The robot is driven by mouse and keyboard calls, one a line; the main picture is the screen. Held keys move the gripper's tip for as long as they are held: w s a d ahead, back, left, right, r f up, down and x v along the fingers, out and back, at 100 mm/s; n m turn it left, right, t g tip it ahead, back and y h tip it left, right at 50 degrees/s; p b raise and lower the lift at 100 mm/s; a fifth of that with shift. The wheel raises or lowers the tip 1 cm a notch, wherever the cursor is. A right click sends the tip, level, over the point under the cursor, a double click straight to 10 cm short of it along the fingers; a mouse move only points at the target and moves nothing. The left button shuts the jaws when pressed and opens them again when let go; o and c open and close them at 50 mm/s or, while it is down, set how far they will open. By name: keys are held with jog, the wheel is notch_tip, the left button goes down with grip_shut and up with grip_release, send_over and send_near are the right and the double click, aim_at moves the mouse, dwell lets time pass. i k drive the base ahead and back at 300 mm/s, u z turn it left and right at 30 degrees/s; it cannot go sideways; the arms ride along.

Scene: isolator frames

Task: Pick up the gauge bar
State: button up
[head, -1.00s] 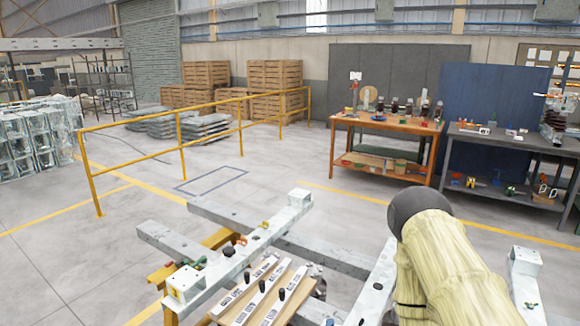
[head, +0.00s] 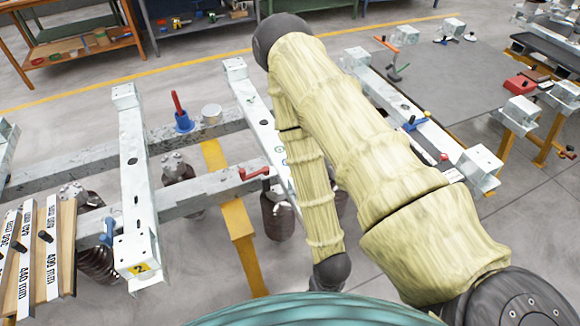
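Several white gauge bars with black knobs lie side by side on a wooden board (head: 68,225) at the left edge of the head view. The rightmost gauge bar (head: 53,262) seems to read 400 mm, and the gauge bar beside it (head: 25,270) seems to read 440 mm. Others are partly cut off by the picture edge. My arm, in a pale yellow sleeve, rises from the lower right, bends at a dark elbow and comes down to a dark joint right of the bars. My gripper is not visible, so its state and any contact are hidden.
Dark ribbed parts (head: 98,262) show below the beams. A grey table (head: 455,85) is at right.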

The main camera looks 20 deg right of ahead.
aim_at(27, 248)
jog(key=u, duration=3.1)
jog(key=i, duration=2.3)
